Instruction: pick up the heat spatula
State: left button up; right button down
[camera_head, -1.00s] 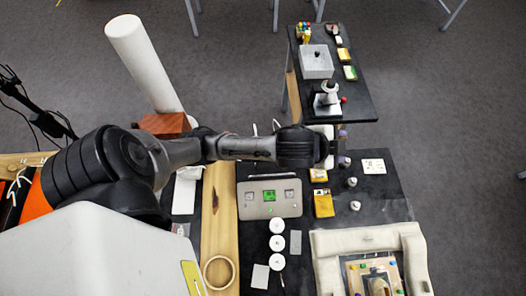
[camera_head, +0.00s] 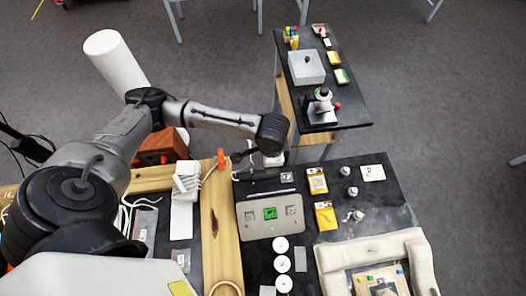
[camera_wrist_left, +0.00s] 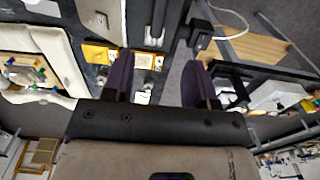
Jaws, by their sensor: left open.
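The heat spatula is hard to single out. A slim dark tool-like shape (camera_head: 246,156) lies behind the control box, close to my left gripper, and may be it. In the left wrist view, a small black block (camera_wrist_left: 201,36) with a pale cable shows beyond the fingers; I cannot tell whether it belongs to the spatula. My left gripper (camera_wrist_left: 158,82) is open, with purple fingertips apart and nothing between them. In the head view its pale body shows below the wrist (camera_head: 272,158), but its fingertips are hidden. My right gripper is not in view.
The control box (camera_head: 270,217) has a green display. Yellow packets (camera_head: 326,216), small jars (camera_head: 352,191) and white discs (camera_head: 282,263) lie around it. A cushioned frame (camera_head: 333,273) is front right. A dark side table (camera_head: 350,107) carries a grey box (camera_head: 307,66).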

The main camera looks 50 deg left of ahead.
aim_at(270, 175)
pick_arm(q)
notch_tip(270, 175, down, 14)
jog(key=shift+d+r+p, duration=0.1)
jog(key=shift+r+p, duration=0.1)
jog(key=shift+p, duration=0.15)
dwell(0.5)
jog(key=shift+c, duration=0.2)
grip_shut()
